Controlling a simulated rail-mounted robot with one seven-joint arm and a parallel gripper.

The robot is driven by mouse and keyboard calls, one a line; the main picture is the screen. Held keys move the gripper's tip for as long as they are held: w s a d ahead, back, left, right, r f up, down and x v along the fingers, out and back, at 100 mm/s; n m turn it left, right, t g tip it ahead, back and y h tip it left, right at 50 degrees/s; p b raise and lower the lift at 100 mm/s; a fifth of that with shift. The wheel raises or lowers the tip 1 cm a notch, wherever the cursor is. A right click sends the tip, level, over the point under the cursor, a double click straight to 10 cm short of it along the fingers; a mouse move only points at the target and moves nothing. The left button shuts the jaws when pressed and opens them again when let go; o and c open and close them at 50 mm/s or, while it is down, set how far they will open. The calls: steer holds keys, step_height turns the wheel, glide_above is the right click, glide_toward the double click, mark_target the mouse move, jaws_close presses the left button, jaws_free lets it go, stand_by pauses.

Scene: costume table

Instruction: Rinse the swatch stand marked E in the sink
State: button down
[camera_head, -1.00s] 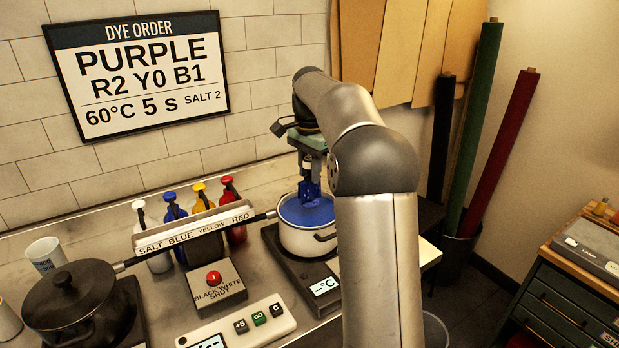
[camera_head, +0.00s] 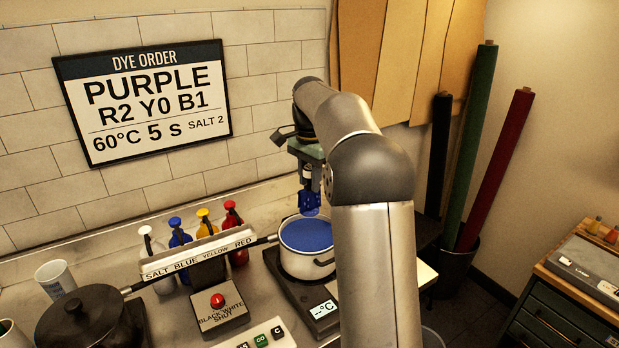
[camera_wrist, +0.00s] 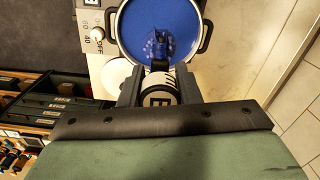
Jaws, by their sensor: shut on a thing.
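My gripper (camera_head: 306,160) is shut on the swatch stand marked E, and the letter on its white band shows in the wrist view (camera_wrist: 158,97). The stand's lower part (camera_head: 309,202) is blue and hangs over the pot of blue dye (camera_head: 308,260). In the head view its lower end appears above the dye surface. In the wrist view the blue end (camera_wrist: 157,47) lines up over the dye, inside the rim. I cannot make out a sink in either view.
The pot stands on a hot plate (camera_head: 322,308), its handles sticking out. To the left are a labelled rack (camera_head: 200,255) with dye bottles, a black-lidded pot (camera_head: 88,325) and a white cup (camera_head: 55,278). Fabric rolls (camera_head: 470,150) stand in a bin at right.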

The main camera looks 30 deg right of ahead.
step_height(320, 180, up, 2)
steer(key=shift+r+p, duration=0.25)
steer(key=shift+p, duration=0.7)
steer(key=shift+f, duration=0.1)
